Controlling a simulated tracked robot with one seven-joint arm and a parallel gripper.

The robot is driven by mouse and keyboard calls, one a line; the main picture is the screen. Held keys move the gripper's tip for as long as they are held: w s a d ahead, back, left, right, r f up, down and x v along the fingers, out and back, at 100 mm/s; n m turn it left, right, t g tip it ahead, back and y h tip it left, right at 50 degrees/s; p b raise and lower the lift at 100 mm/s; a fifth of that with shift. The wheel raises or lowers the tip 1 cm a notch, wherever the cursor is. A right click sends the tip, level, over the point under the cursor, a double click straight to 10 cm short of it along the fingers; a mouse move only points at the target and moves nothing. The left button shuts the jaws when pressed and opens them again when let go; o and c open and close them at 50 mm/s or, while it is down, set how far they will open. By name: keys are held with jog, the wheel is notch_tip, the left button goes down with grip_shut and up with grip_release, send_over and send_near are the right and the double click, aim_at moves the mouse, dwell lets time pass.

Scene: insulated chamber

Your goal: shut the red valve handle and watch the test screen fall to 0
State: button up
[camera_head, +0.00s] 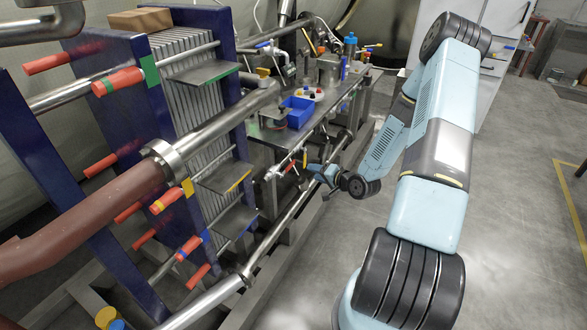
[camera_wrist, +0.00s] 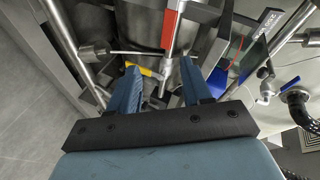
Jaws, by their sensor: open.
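In the wrist view a red handle (camera_wrist: 172,28) with a pale band runs down from the top edge. Its lower end meets a silver stem between and beyond my fingertips. My gripper (camera_wrist: 160,72) is open, with one blue finger on each side of that stem; I cannot tell whether either touches it. In the head view my gripper (camera_head: 318,172) is at the edge of the bench, beside small valves and pipes. A small dark screen (camera_wrist: 269,22) with digits stands at upper right in the wrist view; its reading is too small to be sure of.
The bench (camera_head: 262,135) carries a blue bin (camera_head: 297,112) and fittings. A plate stack with red-capped rods and large pipes fills the left. Grey floor (camera_head: 510,190) is open at right.

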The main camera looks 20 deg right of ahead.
aim_at(292, 166)
jog(key=shift+s+a+f+m+t, duration=0.2)
jog(key=shift+s+f+m+t, duration=0.25)
jog(key=shift+f+m+t, duration=0.4)
jog(key=shift+s+a+f+m+t, duration=0.15)
jog(key=shift+s+f+m+t, duration=0.35)
jog(key=shift+m, duration=0.6)
jog(key=shift+s+a+f+m+t, duration=0.2)
jog(key=shift+s+f+m+t, duration=0.3)
jog(key=shift+m+t, duration=0.35)
jog(key=x, duration=1.3)
jog(key=shift+w+a+f, duration=0.1)
jog(key=shift+w+a, duration=0.1)
jog(key=shift+w, duration=0.1)
grip_shut()
